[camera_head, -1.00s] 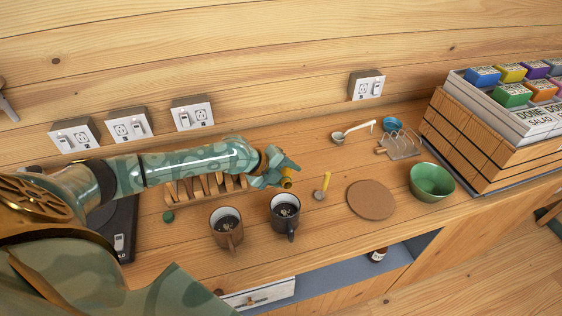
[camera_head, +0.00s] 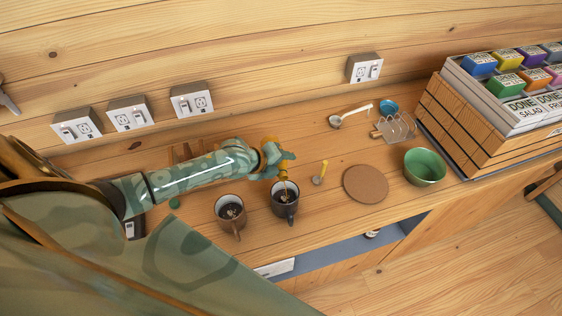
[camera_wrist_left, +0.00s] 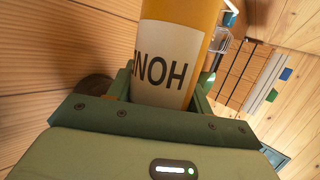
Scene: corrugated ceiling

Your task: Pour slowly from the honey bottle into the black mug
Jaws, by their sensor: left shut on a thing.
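The honey bottle (camera_wrist_left: 172,60) is amber with a white label and fills the middle of the left wrist view. In the head view, the golden bottle (camera_head: 270,153) is tilted over the black mug (camera_head: 291,208). A thin stream seems to run from it down into the mug. My left gripper (camera_head: 279,162) is shut on the bottle, above and just behind the mug. The black mug stands upright on the counter, with dark contents showing inside. My right gripper is in neither view.
A brown mug (camera_head: 233,218) stands close left of the black one. A wooden crate (camera_head: 468,125) of boxes stands beyond. The counter's front edge is near the mugs.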

